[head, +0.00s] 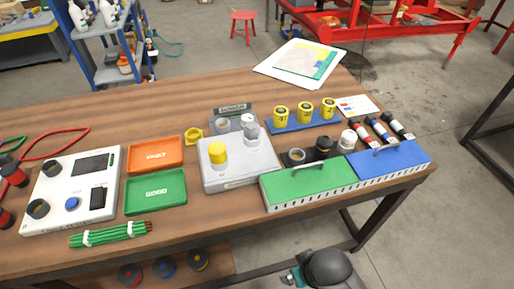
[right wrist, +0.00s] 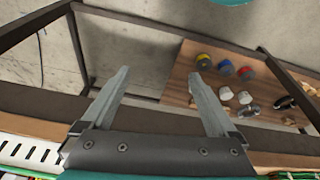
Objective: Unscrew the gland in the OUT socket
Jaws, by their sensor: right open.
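The grey housing (head: 240,176) stands in the middle of the bench in the head view. A yellow gland (head: 217,153) stands upright on its left part, and a grey gland (head: 251,133) stands toward its back right. The socket lettering is too small to read, so I cannot tell which is OUT. My right gripper (right wrist: 160,88) shows in the right wrist view. Its two fingers are wide apart with nothing between them. It is away from the housing, above the bench's front edge, with the lower shelf below. My left gripper is not in view.
A small labelled rack (head: 233,108) stands behind the housing, with a yellow ring (head: 193,135) left of it. A blue rack (head: 290,124) holds three yellow parts. Green (head: 155,192) and orange (head: 154,155) trays lie left. Green (head: 305,184) and blue (head: 390,160) lidded boxes stand at the front right.

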